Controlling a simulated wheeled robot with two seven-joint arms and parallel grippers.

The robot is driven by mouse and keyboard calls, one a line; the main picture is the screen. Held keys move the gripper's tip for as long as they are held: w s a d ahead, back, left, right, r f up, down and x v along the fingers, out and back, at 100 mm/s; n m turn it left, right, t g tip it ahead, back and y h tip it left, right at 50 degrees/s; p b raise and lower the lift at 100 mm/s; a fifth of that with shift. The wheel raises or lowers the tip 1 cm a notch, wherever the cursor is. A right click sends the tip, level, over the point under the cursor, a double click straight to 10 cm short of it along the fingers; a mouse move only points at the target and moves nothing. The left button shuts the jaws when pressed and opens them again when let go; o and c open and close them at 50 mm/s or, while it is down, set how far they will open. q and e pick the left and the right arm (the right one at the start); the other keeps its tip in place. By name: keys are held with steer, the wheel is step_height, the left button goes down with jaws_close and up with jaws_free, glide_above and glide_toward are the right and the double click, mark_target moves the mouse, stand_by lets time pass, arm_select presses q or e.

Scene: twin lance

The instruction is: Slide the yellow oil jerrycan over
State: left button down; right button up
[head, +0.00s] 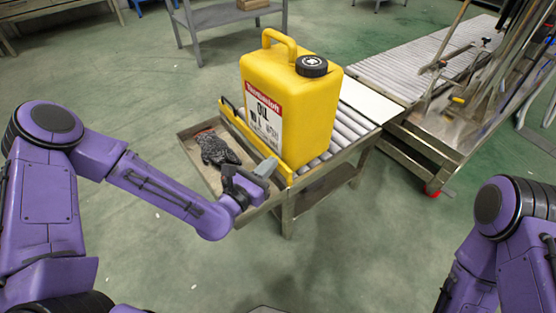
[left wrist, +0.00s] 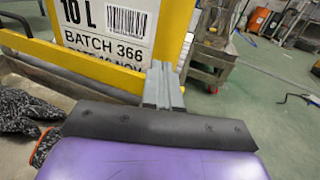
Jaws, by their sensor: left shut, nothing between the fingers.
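The yellow oil jerrycan (head: 325,110) stands upright on a roller stand (head: 345,140), with a black cap and a white and red label on its left face. The label's lower part shows close up in the left wrist view (left wrist: 105,30). A yellow rail (head: 245,143) runs along the stand's near edge, below the label. My left gripper (head: 265,168) is shut and empty by the rail's right end, low beside the jerrycan. In the left wrist view its fingers (left wrist: 162,85) overlap the rail; I cannot tell whether they touch it. My right arm shows at the right, but its gripper is out of view.
A grey tray (head: 190,158) with a dark speckled glove (head: 215,150) sits left of the rollers. A white plate (head: 372,100) lies behind the jerrycan, leading to a roller conveyor (head: 400,65). A cart with tools (head: 450,120) stands at the right.

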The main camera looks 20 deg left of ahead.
mark_target(285, 150)
arm_select(q)
steer(key=shift+b+x, duration=0.4)
steer(key=shift+x, duration=1.6)
steer(key=shift+w, duration=0.1)
